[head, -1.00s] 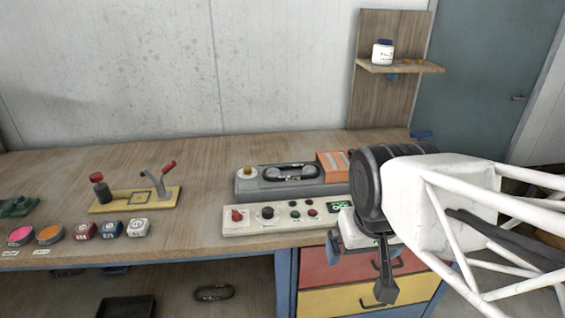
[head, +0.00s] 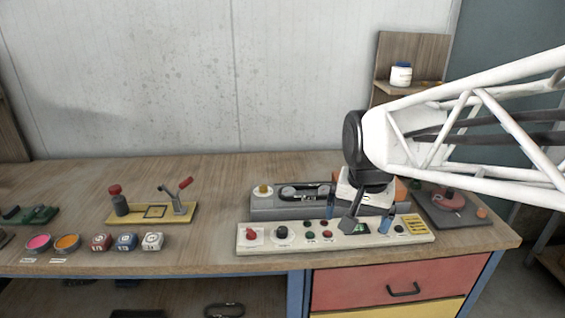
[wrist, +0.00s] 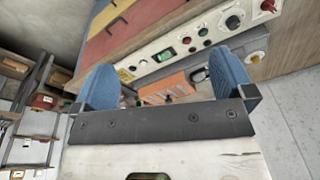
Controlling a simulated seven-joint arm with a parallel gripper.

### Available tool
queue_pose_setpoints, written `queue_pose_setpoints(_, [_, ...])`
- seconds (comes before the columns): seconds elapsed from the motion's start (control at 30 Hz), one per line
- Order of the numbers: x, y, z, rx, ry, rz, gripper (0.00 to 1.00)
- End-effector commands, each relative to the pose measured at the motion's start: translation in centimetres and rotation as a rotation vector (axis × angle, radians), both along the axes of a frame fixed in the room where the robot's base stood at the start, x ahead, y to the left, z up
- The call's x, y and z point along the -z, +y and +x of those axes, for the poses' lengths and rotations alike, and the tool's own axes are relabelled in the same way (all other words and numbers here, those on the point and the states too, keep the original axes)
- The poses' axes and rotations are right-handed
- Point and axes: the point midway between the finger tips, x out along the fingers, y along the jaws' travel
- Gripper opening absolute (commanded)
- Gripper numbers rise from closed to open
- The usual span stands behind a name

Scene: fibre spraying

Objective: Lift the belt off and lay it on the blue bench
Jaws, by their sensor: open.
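A black belt (head: 305,193) loops around pulleys on a grey base unit (head: 262,214) near the back of the bench. My gripper (head: 358,214) hangs above the white control panel, to the right of the belt, apart from it. Its two blue fingers are spread and empty; they also frame the wrist view (wrist: 165,80). The belt's right end is partly behind my gripper, and I cannot make the belt out clearly in the wrist view. The workbench (head: 225,172) has a wooden top and a blue frame.
A white control panel (head: 270,246) with knobs lies in front of the belt unit. An orange block (wrist: 168,90) shows between my fingers. A grey plate with a red disc (head: 452,200) is at right. A yellow lever fixture (head: 154,212) stands left; bench top between is clear.

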Motion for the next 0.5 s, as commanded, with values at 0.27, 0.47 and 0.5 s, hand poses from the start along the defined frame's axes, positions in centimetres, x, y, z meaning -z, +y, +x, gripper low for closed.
queue_pose_setpoints(0.27, [-0.1,0.4,7.2,0.196,0.032,0.033,1.0])
queue_pose_setpoints(0.47, [0.5,0.6,12.3,0.342,0.052,0.055,1.0])
queue_pose_setpoints(0.5, [0.7,0.7,13.3,0.371,0.057,0.058,1.0])
